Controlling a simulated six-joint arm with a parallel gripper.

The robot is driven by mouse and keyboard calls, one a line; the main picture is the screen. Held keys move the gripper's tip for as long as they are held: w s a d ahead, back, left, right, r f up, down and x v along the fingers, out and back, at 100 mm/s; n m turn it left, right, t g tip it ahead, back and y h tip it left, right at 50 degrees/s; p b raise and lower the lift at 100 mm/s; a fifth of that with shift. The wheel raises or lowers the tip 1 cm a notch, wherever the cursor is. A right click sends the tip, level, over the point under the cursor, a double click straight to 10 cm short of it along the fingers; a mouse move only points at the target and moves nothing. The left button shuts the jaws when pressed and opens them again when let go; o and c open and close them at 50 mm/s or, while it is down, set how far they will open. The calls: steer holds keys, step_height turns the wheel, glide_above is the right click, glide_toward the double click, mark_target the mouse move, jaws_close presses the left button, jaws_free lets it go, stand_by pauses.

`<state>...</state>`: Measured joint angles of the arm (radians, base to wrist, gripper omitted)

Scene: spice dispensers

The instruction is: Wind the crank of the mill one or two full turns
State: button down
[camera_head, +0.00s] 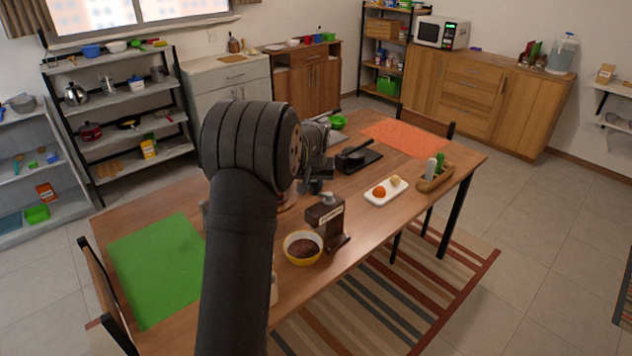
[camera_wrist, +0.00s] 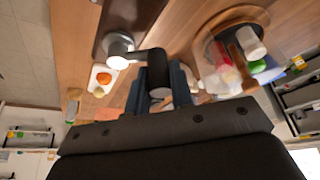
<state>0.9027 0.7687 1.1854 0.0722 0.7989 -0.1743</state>
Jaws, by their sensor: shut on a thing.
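The mill (camera_head: 325,220) is a dark brown upright box with a pale label and a metal top, standing near the table's front edge. In the wrist view its dark body (camera_wrist: 125,18) is at the top, with the silver crank hub (camera_wrist: 118,47) and the crank's black handle (camera_wrist: 158,76) reaching right from it. My gripper (camera_head: 316,187) is just above the mill in the head view, partly hidden by my arm. In the wrist view my gripper (camera_wrist: 160,88) has its two fingers on either side of the handle, shut on it.
A yellow-rimmed bowl of brown grounds (camera_head: 303,248) stands just left of the mill. A white tray (camera_head: 374,196) with two small round items and a wooden box (camera_head: 436,183) with bottles are to the right. A black device (camera_head: 356,158) sits behind. A green mat (camera_head: 155,268) lies left.

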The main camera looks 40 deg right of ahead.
steer(key=n, duration=0.2)
steer(key=s+a+n+y, duration=0.1)
steer(key=n+t+y, duration=0.1)
steer(key=n, duration=0.1)
steer(key=shift+s+a+n, duration=0.2)
steer(key=shift+s+n, duration=0.1)
steer(key=shift+s, duration=0.05)
steer(key=n, duration=0.1)
steer(key=s+n+y, duration=0.1)
steer(key=n, duration=0.1)
steer(key=s+n+y, duration=0.1)
steer(key=n, duration=0.1)
steer(key=shift+a, duration=0.2)
steer(key=n, duration=0.1)
steer(key=s+n+y, duration=0.1)
steer(key=n, duration=0.2)
steer(key=shift+s+d+n+g+y, duration=0.15)
steer(key=shift+s+n+g+y, duration=0.15)
steer(key=shift+s+n+y, duration=0.1)
steer(key=shift+s+d+n+g+y, duration=0.2)
steer(key=shift+s+n+g+y, duration=0.1)
steer(key=shift+n, duration=0.7)
steer(key=shift+s+d+n+g+y, duration=0.2)
steer(key=shift+s+n+y, duration=0.1)
steer(key=shift+n, duration=0.7)
steer(key=c, duration=1.3)
jaws_free()
